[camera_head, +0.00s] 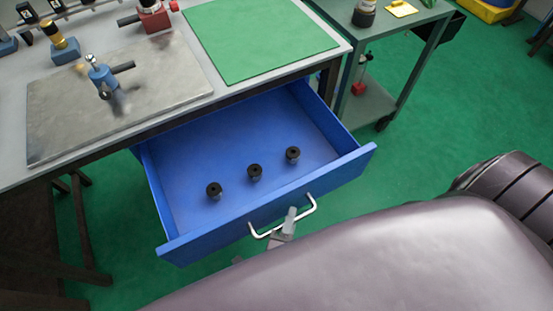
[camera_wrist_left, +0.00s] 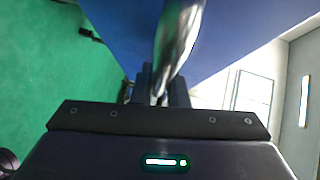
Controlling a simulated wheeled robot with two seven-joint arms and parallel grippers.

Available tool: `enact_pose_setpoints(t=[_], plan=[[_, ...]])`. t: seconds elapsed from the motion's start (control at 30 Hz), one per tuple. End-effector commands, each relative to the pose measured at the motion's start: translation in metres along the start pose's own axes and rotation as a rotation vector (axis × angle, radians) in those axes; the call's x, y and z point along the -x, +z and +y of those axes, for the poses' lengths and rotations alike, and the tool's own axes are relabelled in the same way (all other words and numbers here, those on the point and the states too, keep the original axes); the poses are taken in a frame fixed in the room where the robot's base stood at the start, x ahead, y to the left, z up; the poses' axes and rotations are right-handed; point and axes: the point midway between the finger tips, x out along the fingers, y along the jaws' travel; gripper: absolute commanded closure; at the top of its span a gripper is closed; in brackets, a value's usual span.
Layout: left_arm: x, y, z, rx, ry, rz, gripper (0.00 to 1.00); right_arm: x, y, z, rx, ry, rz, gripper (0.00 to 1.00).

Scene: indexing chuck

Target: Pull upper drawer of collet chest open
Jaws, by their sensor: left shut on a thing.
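The blue upper drawer (camera_head: 190,230) is pulled out from under the bench in the head view, its inside in plain sight. Three dark collets (camera_head: 254,172) stand in a row on its floor. A pale bar handle (camera_head: 311,207) runs along its front face. My left gripper (camera_head: 289,222) is at the middle of that handle, shut on it; my arm hides most of the gripper. In the left wrist view the fingers (camera_wrist_left: 158,88) close around the shiny handle (camera_wrist_left: 177,45), with the blue drawer front (camera_wrist_left: 225,35) behind. My right gripper is not in view.
The bench top above holds a grey metal plate (camera_head: 150,110), a green mat (camera_head: 260,40) and a blue fixture (camera_head: 102,75). A grey cart (camera_head: 400,85) stands at the right. Green floor is free right of the drawer.

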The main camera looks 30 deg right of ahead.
Motion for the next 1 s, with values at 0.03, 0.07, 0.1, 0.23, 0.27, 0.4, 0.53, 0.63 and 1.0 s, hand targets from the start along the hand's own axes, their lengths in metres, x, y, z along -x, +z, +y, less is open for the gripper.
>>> enact_pose_setpoints(t=[0.03,0.07,0.1,0.23,0.27,0.4,0.53,0.63,1.0], plan=[[0.01,-0.011,0.0,0.001,0.006,0.003,1.0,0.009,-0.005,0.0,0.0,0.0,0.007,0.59],[0.015,-0.015,0.002,0.001,0.006,0.003,1.0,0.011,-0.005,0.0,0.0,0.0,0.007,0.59],[0.021,-0.021,0.004,0.001,0.005,0.003,1.0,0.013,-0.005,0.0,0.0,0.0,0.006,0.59],[0.037,-0.037,0.009,0.001,0.004,0.003,1.0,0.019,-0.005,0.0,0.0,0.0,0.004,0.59],[0.04,-0.04,0.01,0.001,0.003,0.002,1.0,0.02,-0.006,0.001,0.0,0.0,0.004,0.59],[0.051,-0.051,0.014,0.0,0.002,0.002,1.0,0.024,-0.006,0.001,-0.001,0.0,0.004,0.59],[0.057,-0.057,0.017,0.0,0.002,0.002,1.0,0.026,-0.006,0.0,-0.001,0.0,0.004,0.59],[0.059,-0.059,0.018,0.0,0.0,0.002,1.0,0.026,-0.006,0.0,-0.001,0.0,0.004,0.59],[0.059,-0.06,0.018,0.0,0.001,0.002,1.0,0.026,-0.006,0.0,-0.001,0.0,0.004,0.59]])
